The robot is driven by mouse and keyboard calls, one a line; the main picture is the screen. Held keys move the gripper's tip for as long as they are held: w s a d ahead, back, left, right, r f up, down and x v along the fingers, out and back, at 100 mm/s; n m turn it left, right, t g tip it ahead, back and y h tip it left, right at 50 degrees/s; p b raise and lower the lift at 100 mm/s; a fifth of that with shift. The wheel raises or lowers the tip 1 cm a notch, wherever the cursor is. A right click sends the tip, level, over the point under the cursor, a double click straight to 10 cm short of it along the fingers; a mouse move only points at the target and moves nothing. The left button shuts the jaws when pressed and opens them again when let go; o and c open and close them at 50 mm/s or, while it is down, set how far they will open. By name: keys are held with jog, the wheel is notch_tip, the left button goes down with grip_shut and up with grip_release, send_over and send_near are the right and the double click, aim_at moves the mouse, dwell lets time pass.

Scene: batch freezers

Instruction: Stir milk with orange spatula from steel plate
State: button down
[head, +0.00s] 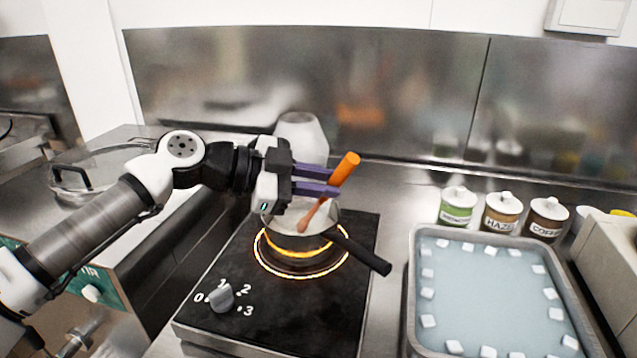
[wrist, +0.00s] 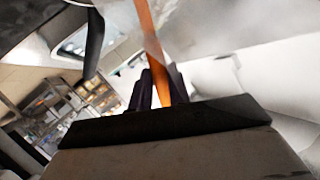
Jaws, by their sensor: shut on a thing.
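My gripper (head: 325,183) is shut on the orange spatula (head: 346,167), just above the pot. The spatula is tilted, with its handle end up to the right and its lower end inside the pot. In the wrist view the spatula (wrist: 150,40) runs up from between my fingers. The small pot (head: 290,240) stands on the hotplate (head: 362,262), whose ring glows orange. The pot's black handle (head: 360,252) points to the lower right. The milk is pale inside the pot and partly hidden by my gripper and the rim. I cannot make out a steel plate.
A metal tray (head: 411,300) with pale blue liquid and white cubes lies to the right. Several labelled jars (head: 502,213) stand behind it. A white container (head: 302,132) is behind my gripper. The hotplate knob (head: 221,297) is at the front. A lidded pan (head: 105,168) is at left.

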jog(key=shift+r, duration=0.1)
jog(key=s+d+r+p, duration=0.3)
jog(key=r+p, duration=0.2)
jog(key=r, duration=0.2)
jog(key=shift+s+d+r, duration=0.15)
jog(key=shift+s+r, duration=0.2)
jog(key=shift+r, duration=0.05)
dwell(0.4)
jog(key=shift+r, duration=0.1)
dwell(0.7)
notch_tip(320, 180, up, 5)
jog(key=p, duration=0.3)
jog(key=shift+p, duration=0.3)
dwell(0.3)
